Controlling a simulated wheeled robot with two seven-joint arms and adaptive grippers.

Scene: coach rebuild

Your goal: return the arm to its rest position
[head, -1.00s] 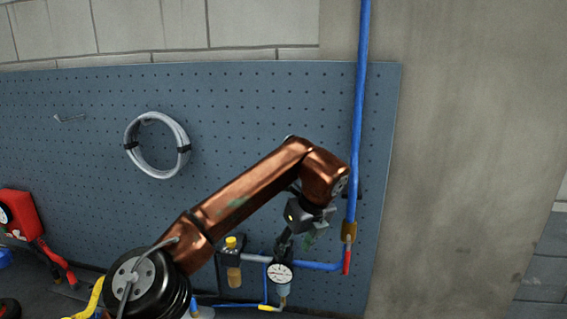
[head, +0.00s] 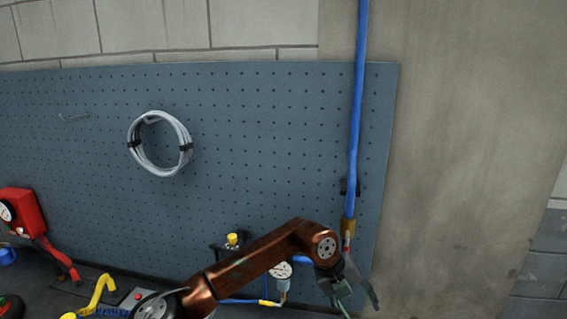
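My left arm, in copper-brown links, comes in from the lower left of the head view. Its gripper (head: 358,302) hangs at the lower right of the arm, in front of the pegboard's lower right corner. Its grey fingers point down and look spread apart, with nothing seen between them. The lower fingertip is near the picture's bottom edge. My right gripper is out of view.
A blue pipe (head: 357,120) with a brass fitting (head: 347,228) runs down the pegboard (head: 270,140), close behind the gripper. A gauge (head: 281,270) is partly behind the arm. A hose coil (head: 133,142) hangs left. A red box (head: 27,208) and yellow hose (head: 97,290) are lower left.

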